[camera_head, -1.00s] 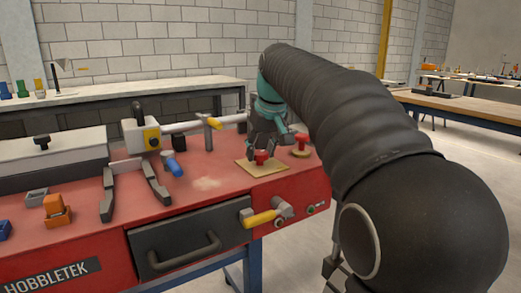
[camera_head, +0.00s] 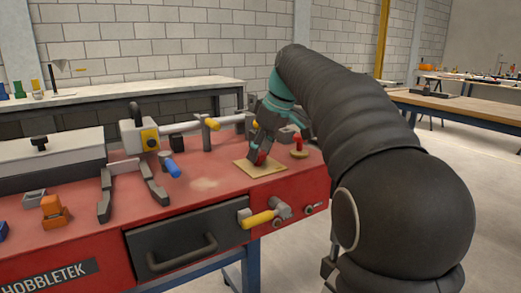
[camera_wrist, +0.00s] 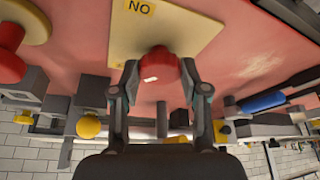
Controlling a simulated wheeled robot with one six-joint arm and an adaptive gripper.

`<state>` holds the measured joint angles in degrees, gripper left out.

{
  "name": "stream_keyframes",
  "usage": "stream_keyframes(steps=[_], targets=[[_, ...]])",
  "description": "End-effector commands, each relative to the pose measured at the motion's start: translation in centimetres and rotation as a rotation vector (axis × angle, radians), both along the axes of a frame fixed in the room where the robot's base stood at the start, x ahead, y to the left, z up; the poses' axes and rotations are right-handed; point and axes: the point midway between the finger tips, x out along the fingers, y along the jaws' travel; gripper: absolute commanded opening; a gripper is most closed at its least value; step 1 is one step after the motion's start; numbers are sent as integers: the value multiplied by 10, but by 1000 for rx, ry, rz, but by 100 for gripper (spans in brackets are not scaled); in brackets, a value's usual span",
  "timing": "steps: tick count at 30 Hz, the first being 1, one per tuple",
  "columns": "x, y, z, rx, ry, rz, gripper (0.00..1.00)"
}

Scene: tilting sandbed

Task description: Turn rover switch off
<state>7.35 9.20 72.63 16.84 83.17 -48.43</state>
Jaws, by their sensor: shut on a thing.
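A red knob (camera_head: 261,158) stands on a tan square plate (camera_head: 247,166) on the red bench top; it looks like the rover switch. In the wrist view the red knob (camera_wrist: 158,68) shows a small white mark. A yellow label on the plate (camera_wrist: 190,40) reads "NO" in this upside-down view. My gripper (camera_head: 257,153) comes down onto the knob at a slant, its fingers on either side. In the wrist view my gripper (camera_wrist: 161,86) is shut on the knob. The fingers hide part of the knob in the head view.
Another red knob on a round base (camera_head: 299,149) stands just right of the plate. A yellow-handled valve (camera_head: 259,217) sticks out from the bench front. A blue-handled part (camera_head: 172,168) and dark rails lie to the left. A drawer handle (camera_head: 183,255) projects below.

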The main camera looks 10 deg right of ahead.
Motion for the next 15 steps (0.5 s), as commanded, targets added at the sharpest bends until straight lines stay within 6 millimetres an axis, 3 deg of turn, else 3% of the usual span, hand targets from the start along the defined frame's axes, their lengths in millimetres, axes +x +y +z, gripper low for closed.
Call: stream_keyframes(steps=[10, 11, 13, 15], targets=[[0, 0, -1, -1, 2, 2, 10], [0, 0, -1, -1, 2, 2, 52], [0, 0, -1, -1, 2, 2, 70], [0, 0, -1, -1, 1, 2, 70]])
